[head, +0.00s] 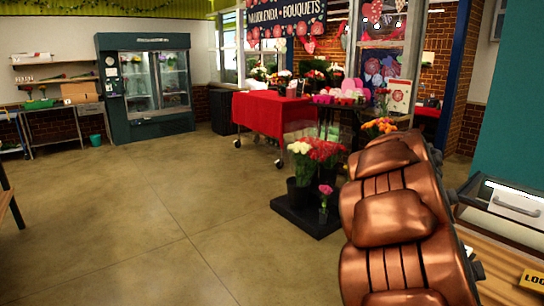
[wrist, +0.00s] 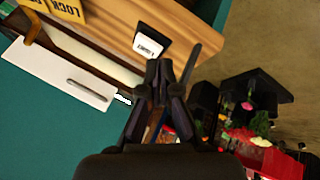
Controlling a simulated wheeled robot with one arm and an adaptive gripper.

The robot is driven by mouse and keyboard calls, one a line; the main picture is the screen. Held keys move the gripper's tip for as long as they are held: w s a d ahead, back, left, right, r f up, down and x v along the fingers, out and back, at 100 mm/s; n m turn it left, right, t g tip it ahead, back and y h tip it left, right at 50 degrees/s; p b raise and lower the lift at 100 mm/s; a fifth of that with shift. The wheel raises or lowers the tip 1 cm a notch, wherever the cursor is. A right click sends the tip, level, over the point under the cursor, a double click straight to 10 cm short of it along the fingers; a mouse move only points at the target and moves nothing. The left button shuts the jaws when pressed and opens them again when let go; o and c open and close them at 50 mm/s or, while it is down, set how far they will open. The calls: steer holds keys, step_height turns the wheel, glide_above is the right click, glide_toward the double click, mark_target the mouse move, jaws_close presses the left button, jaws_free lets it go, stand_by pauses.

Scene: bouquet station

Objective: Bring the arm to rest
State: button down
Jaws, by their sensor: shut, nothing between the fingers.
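My gripper (wrist: 165,82) shows in the wrist view with its dark fingers together and nothing between them. In that view it is in front of a wooden counter (wrist: 210,27) and a teal surface (wrist: 40,130). In the head view my copper-coloured arm fills the right foreground; the gripper cannot be made out there.
A counter with a white-lidded box (head: 510,205) stands at the right, by a teal wall (head: 520,100). A black flower stand (head: 300,222), a red-clothed table (head: 270,115) and a flower fridge (head: 150,85) stand farther off. The floor (head: 130,220) at left is clear.

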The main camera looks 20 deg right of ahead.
steer(key=s+a+f+n+y, duration=0.15)
steer(key=s+a, duration=0.25)
steer(key=a, duration=0.7)
steer(key=s+a+f+n+y, duration=0.15)
steer(key=s+a, duration=0.25)
steer(key=a, duration=0.7)
steer(key=s+a+f+n+g+y, duration=0.1)
steer(key=s+a+f+n+y, duration=0.1)
steer(key=s+a, duration=0.5)
steer(key=s+a+f+n+g+y+p, duration=0.1)
steer(key=s+a+f+n+y, duration=0.1)
steer(key=s+a, duration=0.6)
steer(key=shift+s+a+f+n, duration=0.15)
steer(key=shift+a+f+n, duration=0.45)
steer(key=shift+a, duration=0.6)
steer(key=shift+d, duration=0.1)
